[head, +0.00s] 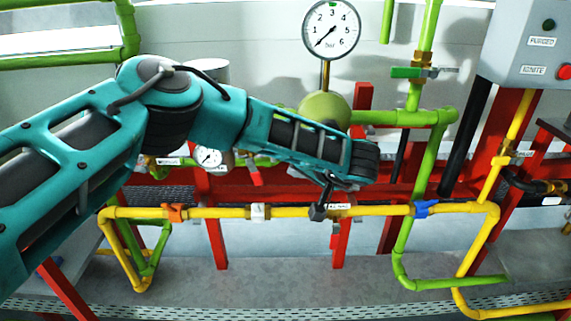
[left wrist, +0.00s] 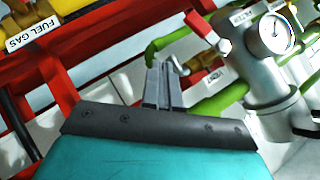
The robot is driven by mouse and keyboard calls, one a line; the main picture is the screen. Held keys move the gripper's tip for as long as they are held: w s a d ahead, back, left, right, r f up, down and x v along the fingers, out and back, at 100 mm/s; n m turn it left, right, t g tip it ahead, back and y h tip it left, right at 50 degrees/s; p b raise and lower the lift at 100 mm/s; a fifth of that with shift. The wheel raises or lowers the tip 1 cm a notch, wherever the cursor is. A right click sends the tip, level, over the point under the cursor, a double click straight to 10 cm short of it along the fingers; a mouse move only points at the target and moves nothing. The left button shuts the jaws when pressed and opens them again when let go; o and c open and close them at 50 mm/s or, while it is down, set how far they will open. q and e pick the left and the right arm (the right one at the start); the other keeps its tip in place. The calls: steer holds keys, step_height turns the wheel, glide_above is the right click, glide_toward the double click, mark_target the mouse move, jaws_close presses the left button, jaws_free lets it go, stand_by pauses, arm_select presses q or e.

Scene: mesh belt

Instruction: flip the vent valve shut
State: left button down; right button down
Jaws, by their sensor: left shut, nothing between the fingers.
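A red lever handle (head: 254,172) stands beside a small gauge (head: 208,157) in the head view. In the left wrist view a red lever (left wrist: 207,30) is up next to a grey pipe body with a gauge (left wrist: 274,33). My arm hides part of the pipework. My right gripper is out of view.
A yellow pipe (head: 225,212) with orange (head: 174,212) and blue (head: 425,209) handles runs across the front. A large gauge (head: 331,30) stands above. A green-handled valve (head: 407,72) and a control box (head: 530,45) are at right. Red frame posts (head: 216,240) stand below.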

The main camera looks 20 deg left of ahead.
arm_select(q)
steer(key=s+d+r, duration=0.1)
steer(key=s+d, duration=0.3)
steer(key=d, duration=0.2)
steer(key=shift+s+d+r, duration=0.25)
steer(key=shift+s+r, duration=0.05)
steer(key=shift+r, duration=0.05)
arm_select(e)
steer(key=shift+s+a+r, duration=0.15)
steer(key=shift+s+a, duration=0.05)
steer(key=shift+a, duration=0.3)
